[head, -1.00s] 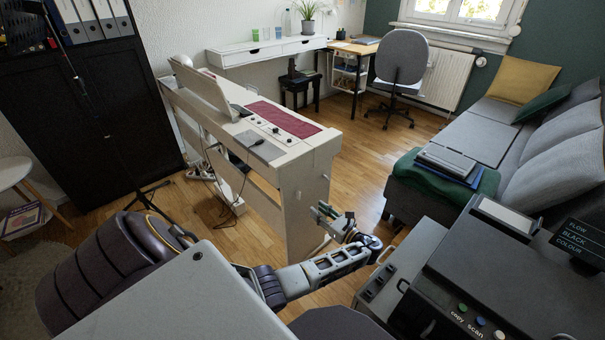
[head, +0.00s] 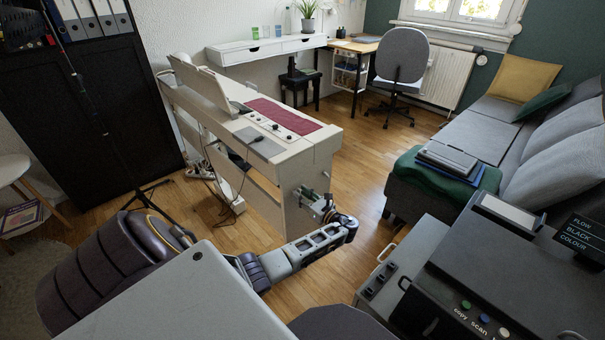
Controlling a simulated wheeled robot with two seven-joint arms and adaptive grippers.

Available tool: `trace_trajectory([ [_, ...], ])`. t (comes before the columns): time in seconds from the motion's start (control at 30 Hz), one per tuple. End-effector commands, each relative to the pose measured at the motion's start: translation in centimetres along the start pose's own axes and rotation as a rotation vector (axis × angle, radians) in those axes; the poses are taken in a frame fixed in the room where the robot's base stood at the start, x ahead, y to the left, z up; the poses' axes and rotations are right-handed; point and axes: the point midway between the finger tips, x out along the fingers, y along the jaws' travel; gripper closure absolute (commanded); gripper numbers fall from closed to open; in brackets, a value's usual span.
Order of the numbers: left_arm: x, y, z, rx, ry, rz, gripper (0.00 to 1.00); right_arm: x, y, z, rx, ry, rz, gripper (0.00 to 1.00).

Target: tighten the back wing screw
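The white digital piano (head: 318,152) stands left of centre, its near end panel towards me. The back wing screw cannot be made out and may be hidden by the fingers. Whether the fingers are open or shut is unclear. My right gripper is not in view.
A dark printer (head: 510,270) stands at the lower right. A grey sofa (head: 520,145) runs along the right side, and a grey chair (head: 403,62) stands behind. A thin black stand (head: 130,160) is left of the piano. Wooden floor (head: 370,185) is free between piano and sofa.

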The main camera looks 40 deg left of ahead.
Motion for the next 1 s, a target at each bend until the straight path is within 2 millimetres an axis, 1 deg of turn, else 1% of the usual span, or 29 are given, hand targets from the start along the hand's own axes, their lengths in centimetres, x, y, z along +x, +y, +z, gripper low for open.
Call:
trace_trajectory([
  [0.2, 0.01, 0.0, 0.02, 0.0, 0.0, 0.0, 0.71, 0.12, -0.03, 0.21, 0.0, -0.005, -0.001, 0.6],
  [0.27, 0.0, 0.0, 0.02, 0.0, 0.0, 0.0, 0.77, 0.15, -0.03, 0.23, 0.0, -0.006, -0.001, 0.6],
  [0.43, 0.0, 0.01, 0.01, 0.0, 0.0, 0.0, 0.99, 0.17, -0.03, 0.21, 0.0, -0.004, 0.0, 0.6],
  [0.47, -0.01, 0.01, 0.01, 0.0, 0.0, 0.0, 1.0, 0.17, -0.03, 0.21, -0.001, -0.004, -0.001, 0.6],
  [0.9, -0.02, 0.02, 0.06, 0.017, 0.0, 0.001, 1.0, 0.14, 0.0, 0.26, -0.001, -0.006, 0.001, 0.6],
  [1.0, -0.03, 0.01, 0.11, 0.033, 0.0, 0.001, 1.0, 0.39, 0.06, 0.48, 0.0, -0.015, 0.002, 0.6],
])
